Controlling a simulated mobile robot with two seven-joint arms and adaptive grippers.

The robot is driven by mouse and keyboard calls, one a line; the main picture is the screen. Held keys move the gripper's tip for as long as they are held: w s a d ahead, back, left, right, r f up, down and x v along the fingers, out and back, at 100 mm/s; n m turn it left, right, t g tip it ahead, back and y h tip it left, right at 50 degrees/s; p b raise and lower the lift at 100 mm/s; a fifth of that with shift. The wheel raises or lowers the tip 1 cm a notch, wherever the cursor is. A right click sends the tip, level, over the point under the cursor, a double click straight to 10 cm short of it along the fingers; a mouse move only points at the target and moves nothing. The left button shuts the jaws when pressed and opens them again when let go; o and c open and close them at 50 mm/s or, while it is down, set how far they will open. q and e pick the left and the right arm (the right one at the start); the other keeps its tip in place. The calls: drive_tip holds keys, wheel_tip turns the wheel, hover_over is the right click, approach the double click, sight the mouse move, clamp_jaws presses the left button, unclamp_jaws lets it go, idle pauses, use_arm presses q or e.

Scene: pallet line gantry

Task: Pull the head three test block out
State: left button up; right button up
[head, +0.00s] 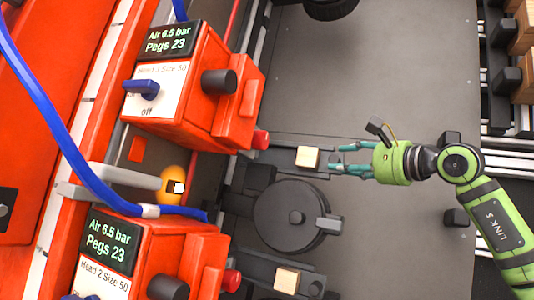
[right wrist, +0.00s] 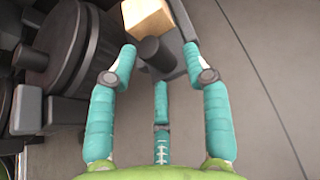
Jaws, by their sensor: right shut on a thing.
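The head three test block (head: 307,157) is a small pale wooden block on a dark slide, level with the gap below the unit marked Head 3 Size 50 (head: 160,85). It also shows in the right wrist view (right wrist: 147,16), just beyond my fingers. My right gripper (head: 338,160) reaches in from the right, its teal fingers closed around the dark knob (right wrist: 155,53) at the block's near end. The fingers hide most of the knob in the head view. My left gripper is not in view.
A round dark disc (head: 290,215) lies just below the block. A second pale block (head: 286,280) sits by the lower orange unit (head: 165,255). A blue hose (head: 60,130) crosses the left. The grey plate (head: 385,90) is largely clear. Wooden parts (head: 523,85) stand at far right.

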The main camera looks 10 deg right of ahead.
drive_tip(key=shift+w, duration=0.1)
drive_tip(key=shift+b+v, duration=0.5)
drive_tip(key=shift+v, duration=0.55)
drive_tip(key=b+v, duration=0.1)
drive_tip(key=v, duration=0.5)
drive_tip(key=shift+s+d+b, duration=0.2)
drive_tip(key=shift+s+b, duration=0.1)
drive_tip(key=shift+b, duration=0.1)
drive_tip(key=shift+r, duration=0.1)
drive_tip(key=s+d+r+b, duration=0.1)
drive_tip(key=s+r, duration=0.2)
drive_tip(key=s, duration=0.6)
drive_tip(key=shift+r, duration=0.4)
